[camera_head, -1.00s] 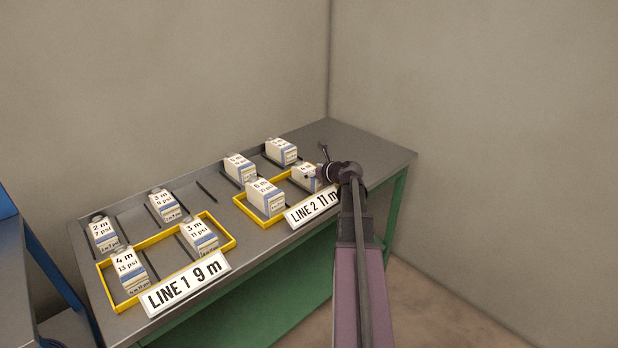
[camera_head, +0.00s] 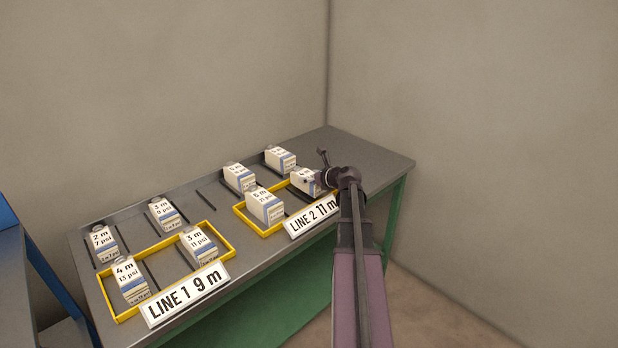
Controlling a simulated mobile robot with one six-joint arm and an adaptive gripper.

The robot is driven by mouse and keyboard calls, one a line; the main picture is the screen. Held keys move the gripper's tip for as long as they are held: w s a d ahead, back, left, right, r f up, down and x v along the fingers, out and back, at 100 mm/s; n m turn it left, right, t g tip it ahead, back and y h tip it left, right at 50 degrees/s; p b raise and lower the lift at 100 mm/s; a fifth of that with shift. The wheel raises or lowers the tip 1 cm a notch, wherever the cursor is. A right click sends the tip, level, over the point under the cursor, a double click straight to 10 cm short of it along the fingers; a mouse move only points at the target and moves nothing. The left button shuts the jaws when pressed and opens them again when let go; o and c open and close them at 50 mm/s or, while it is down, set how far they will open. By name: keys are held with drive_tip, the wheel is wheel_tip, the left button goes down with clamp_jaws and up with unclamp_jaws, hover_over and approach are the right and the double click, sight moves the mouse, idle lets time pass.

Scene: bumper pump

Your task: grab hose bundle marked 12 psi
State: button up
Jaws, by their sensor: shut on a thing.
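My gripper (camera_head: 320,178) is over the right end of the yellow LINE 2 frame. It is shut on a white and blue hose bundle (camera_head: 303,181), partly hidden behind the gripper. Its "4 m" label shows in part; its psi mark cannot be read. Whether it is clear of the table cannot be told. Beside it in the same frame stands another bundle (camera_head: 265,207) whose small print is hard to read. The other readable bundles are 2 m 7 psi (camera_head: 106,245), 3 m 9 psi (camera_head: 165,215), 3 m 11 psi (camera_head: 199,246) and 4 m 13 psi (camera_head: 131,282).
Two more bundles stand in the back row, one at centre (camera_head: 239,178) and one farther right (camera_head: 280,160). The yellow LINE 1 frame (camera_head: 107,305) and the LINE 1 9 m sign (camera_head: 185,295) are at front left. The LINE 2 11 m sign (camera_head: 312,216) stands below my gripper. The table's right end (camera_head: 375,155) is bare.

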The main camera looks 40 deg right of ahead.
drive_tip(key=shift+r+p, duration=3.95)
drive_tip(key=shift+r, duration=0.3)
drive_tip(key=shift+r, duration=0.1)
